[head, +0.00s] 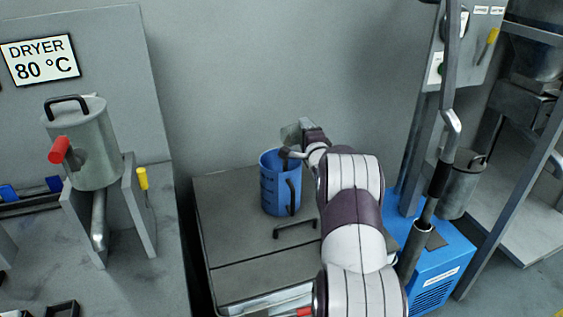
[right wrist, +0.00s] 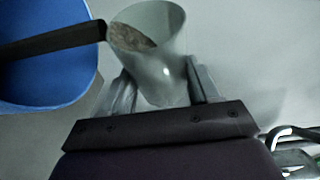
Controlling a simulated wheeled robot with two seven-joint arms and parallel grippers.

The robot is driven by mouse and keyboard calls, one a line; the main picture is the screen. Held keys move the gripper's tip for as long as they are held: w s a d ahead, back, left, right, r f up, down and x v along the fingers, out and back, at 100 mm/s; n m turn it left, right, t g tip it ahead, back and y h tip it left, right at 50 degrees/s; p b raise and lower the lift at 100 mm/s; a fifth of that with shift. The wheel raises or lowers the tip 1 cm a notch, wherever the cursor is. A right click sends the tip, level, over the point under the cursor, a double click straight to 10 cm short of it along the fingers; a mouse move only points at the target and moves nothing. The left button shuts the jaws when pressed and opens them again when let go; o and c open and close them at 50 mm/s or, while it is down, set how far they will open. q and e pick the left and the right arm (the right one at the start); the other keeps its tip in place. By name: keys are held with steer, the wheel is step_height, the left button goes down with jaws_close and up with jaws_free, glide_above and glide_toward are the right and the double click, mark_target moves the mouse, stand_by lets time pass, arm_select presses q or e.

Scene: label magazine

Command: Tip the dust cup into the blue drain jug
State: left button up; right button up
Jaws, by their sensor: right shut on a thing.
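The blue drain jug (head: 270,190) stands upright on the grey lid of a cabinet in the head view, its dark handle facing front right. It also fills the left of the right wrist view (right wrist: 45,80). My right gripper (head: 300,140) is above and just behind the jug's right rim. It is shut on the dust cup (head: 290,133), a pale see-through cup. In the right wrist view the cup (right wrist: 158,75) sits between the fingers (right wrist: 160,92), with grey-brown dust (right wrist: 130,38) inside near its mouth. Its exact tilt is hard to tell. My left gripper is not in view.
A dryer hopper (head: 90,145) with a red knob stands on the left bench. At right are a blue machine (head: 440,265), a metal canister (head: 462,185) and a slanted metal pipe (head: 440,165). The cabinet lid (head: 235,240) is clear left of and in front of the jug.

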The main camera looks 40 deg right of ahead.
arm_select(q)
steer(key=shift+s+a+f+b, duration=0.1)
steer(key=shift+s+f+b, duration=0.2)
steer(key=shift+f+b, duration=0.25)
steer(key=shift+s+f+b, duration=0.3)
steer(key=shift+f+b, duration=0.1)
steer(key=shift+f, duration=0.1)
arm_select(e)
steer(key=shift+a+r+n+t, duration=0.3)
steer(key=shift+r+n, duration=0.1)
steer(key=shift+n, duration=0.4)
arm_select(q)
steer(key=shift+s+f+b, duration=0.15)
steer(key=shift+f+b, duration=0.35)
steer(key=shift+b, duration=0.05)
arm_select(e)
steer(key=shift+f, duration=0.15)
